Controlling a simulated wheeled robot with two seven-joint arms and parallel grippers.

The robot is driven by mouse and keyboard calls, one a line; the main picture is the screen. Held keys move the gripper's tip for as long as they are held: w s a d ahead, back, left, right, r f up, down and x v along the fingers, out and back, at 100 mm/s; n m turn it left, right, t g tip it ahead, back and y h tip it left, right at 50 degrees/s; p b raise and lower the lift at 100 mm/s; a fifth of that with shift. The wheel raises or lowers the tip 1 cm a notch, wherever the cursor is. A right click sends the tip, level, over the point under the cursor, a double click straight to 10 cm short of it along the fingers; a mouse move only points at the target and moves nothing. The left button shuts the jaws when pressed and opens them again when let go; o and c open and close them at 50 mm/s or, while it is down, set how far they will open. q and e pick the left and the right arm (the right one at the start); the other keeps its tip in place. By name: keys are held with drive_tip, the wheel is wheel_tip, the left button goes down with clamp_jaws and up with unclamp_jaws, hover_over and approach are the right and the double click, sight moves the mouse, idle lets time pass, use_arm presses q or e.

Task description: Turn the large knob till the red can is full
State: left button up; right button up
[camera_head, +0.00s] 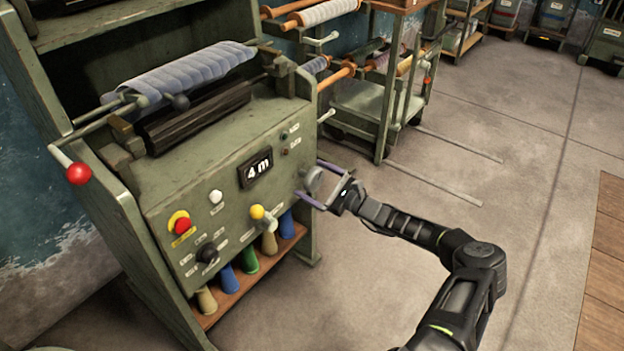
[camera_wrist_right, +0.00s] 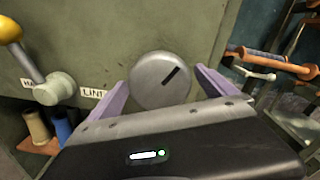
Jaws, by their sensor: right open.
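The large knob (camera_wrist_right: 160,80) is a round grey disc with a dark slot mark, on the green panel's right side. It also shows in the head view (camera_head: 314,181), partly behind the gripper. My right gripper (camera_head: 311,184) is open, with one purple finger on each side of the knob; I cannot tell whether they touch it. In the right wrist view, the fingers (camera_wrist_right: 162,88) flank the knob, apart from it or nearly so. The display (camera_head: 256,168) reads "4 m". I see no red can in either view. My left gripper is not in view.
A yellow-tipped lever (camera_head: 257,212) sits left of the knob, above several coloured cones (camera_head: 249,260) on a low shelf. A red button (camera_head: 182,225) and a red-ended handle (camera_head: 78,174) are farther left. A rack with rollers (camera_head: 350,70) stands behind. The floor at right is clear.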

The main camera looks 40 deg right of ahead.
sight(318, 182)
drive_tip(key=p+v, duration=0.1)
drive_tip(key=v, duration=0.6)
idle(0.4)
